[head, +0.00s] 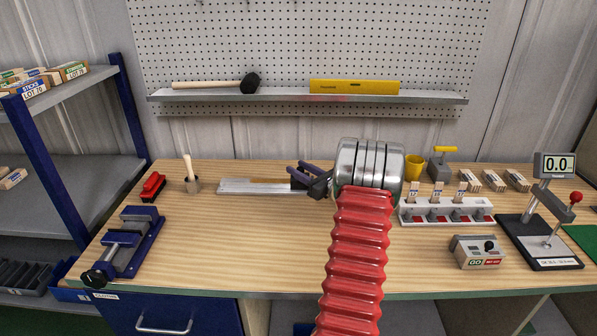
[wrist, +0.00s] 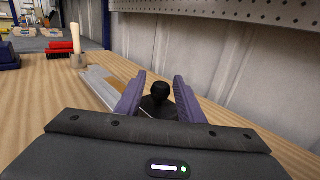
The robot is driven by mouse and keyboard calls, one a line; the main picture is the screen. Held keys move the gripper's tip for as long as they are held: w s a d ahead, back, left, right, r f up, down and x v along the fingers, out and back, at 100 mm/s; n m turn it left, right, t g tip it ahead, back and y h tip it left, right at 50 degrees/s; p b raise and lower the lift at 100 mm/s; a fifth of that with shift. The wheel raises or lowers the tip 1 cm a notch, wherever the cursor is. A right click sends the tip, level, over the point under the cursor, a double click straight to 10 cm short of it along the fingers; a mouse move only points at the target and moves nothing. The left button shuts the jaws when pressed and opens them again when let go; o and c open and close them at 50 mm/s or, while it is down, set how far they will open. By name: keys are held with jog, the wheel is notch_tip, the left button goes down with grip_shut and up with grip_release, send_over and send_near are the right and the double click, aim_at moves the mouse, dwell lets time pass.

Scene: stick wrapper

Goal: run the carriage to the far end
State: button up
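A flat pale metal rail (head: 245,187) with a brown strip (head: 270,181) lies along the back of the bench, left of my arm. It also shows in the wrist view (wrist: 98,82). A black carriage with a round knob (wrist: 160,90) stands near the rail's close end in the wrist view. My gripper (head: 297,177) points left over the rail's right end. In the wrist view its purple fingers (wrist: 160,82) stand apart on either side of the knob, with gaps visible. In the head view the gripper largely hides the carriage.
A wooden post in a holder (head: 192,182) and a red brush (head: 153,186) stand beyond the rail's left end. A blue vise (head: 128,245) is at front left. The middle front of the bench is clear. A white stick rack (head: 445,211) is right of my arm.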

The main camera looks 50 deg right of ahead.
jog(key=shift+o, duration=0.6)
jog(key=shift+s, duration=0.45)
jog(key=s, duration=0.4)
jog(key=s+a, duration=0.1)
jog(key=s, duration=0.3)
jog(key=s+a, duration=0.1)
jog(key=s, duration=0.3)
jog(key=shift+s, duration=0.35)
